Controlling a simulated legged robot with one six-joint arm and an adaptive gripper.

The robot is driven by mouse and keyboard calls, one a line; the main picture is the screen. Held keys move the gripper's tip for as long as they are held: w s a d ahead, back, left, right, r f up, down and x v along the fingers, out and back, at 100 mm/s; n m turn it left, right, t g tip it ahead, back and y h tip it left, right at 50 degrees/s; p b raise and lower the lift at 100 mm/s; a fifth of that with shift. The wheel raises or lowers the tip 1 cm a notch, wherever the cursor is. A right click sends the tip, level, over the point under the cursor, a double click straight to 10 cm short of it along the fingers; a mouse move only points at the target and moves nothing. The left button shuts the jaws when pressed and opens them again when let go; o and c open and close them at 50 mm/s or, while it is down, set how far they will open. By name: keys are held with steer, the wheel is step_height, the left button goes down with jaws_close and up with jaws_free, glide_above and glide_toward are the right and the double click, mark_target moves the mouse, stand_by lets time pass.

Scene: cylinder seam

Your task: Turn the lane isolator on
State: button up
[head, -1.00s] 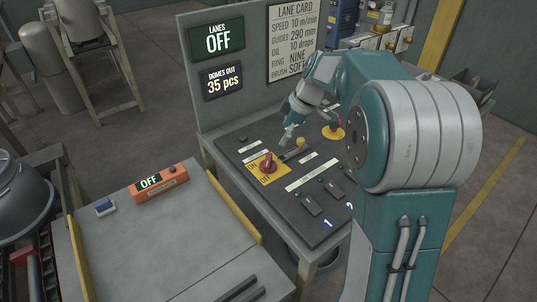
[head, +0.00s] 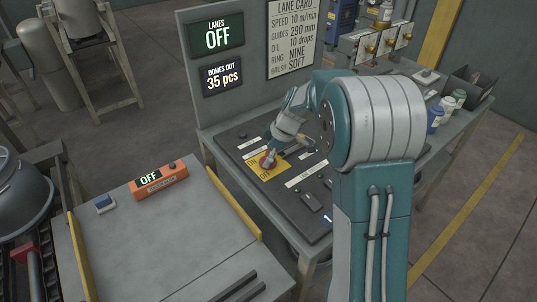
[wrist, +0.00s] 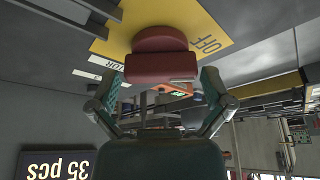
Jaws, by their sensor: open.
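The lane isolator is a red rotary knob (head: 266,162) on a yellow plate (head: 265,174) marked ON and OFF, on the sloping dark panel. In the wrist view the red knob (wrist: 162,62) is large and close, with the word OFF on the plate to its right. My gripper (head: 272,151) is over the knob in the head view and hides part of it. In the wrist view my gripper (wrist: 160,88) is open, one finger towards each side of the knob. I cannot tell whether a finger touches it. The LANES display (head: 217,37) reads OFF.
Other controls and white labels sit close around the knob on the panel (head: 232,140). An orange box (head: 160,180) reading OFF and a blue-topped item (head: 104,204) lie on the grey table at left. Bottles (head: 436,118) stand on the bench at right.

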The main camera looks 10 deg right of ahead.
steer(key=c, duration=0.8)
steer(key=shift+m, duration=0.3)
steer(key=m, duration=0.2)
steer(key=m+t+h, duration=0.1)
steer(key=m, duration=0.1)
steer(key=shift+s+a+t, duration=0.1)
steer(key=shift+t, duration=0.2)
steer(key=m+t+h, duration=0.1)
steer(key=m, duration=0.3)
steer(key=shift+m, duration=0.4)
steer(key=m+h, duration=0.2)
steer(key=m, duration=0.2)
steer(key=shift+a+m, duration=0.1)
steer(key=shift+m, duration=0.2)
steer(key=shift+m+h, duration=0.8)
steer(key=shift+m, duration=1.1)
